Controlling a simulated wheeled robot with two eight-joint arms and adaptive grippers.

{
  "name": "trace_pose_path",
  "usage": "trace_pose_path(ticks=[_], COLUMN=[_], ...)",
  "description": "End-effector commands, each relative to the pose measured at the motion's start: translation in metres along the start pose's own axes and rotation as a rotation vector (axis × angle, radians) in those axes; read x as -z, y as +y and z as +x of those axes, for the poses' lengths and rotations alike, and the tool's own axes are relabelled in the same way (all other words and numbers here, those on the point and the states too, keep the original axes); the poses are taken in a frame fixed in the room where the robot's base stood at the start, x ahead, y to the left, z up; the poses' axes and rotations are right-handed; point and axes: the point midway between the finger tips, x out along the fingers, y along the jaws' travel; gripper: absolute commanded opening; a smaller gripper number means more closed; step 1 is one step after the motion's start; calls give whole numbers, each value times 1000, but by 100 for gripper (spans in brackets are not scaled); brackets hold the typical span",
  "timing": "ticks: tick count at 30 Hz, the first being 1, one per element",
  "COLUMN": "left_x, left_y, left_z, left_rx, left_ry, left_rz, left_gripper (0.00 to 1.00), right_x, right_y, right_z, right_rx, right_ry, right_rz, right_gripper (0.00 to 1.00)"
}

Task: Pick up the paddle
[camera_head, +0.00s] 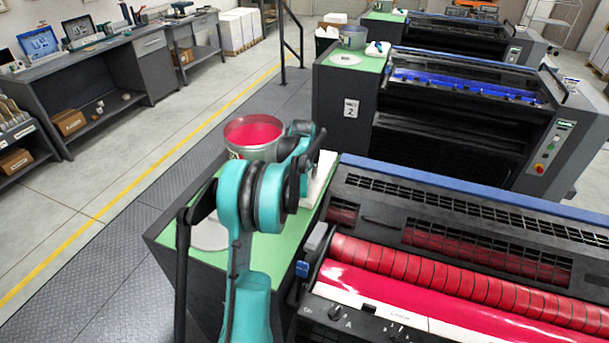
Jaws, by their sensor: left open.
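My left gripper (318,152) is at the end of my teal arm. It is over the right side of the green-topped ink stand (170,232), just right of the ink can. It is open, and I see nothing held in it. The open grey can (253,131) holds bright pink-red ink and stands at the back of the stand. I cannot make out the paddle clearly; my arm and gripper hide part of the stand top. A white item (325,168) shows partly beside the gripper, and I cannot tell what it is. My right gripper is out of view.
A pale round disc (211,236) lies on the stand, partly behind my arm. The press with red rollers (450,275) stands close on the right. A second ink unit (348,85) is behind. Workbenches (110,50) line the left; the floor between is clear.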

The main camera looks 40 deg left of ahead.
Motion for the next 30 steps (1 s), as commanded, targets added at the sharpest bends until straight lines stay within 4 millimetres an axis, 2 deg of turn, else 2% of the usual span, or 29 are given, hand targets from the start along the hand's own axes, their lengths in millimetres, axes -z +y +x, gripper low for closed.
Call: trace_pose_path(ticks=[5, 10, 11, 23, 26, 30], left_x=[-1, -1, -1, 0, 3, 10], left_y=[0, 0, 0, 0, 0, 0], left_z=[3, 2, 2, 0, -7, -26], left_rx=[0, 0, 0, 0, 0, 0], left_ry=[0, 0, 0, 0, 0, 0], left_rz=[0, 0, 0, 0, 0, 0], left_gripper=[45, 2, 0, 0, 0, 0], right_x=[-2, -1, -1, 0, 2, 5], right_y=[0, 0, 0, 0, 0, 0], right_z=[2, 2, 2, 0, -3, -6], right_rx=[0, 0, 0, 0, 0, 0], right_ry=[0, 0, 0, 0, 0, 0], right_rz=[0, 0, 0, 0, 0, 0], right_gripper=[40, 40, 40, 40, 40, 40])
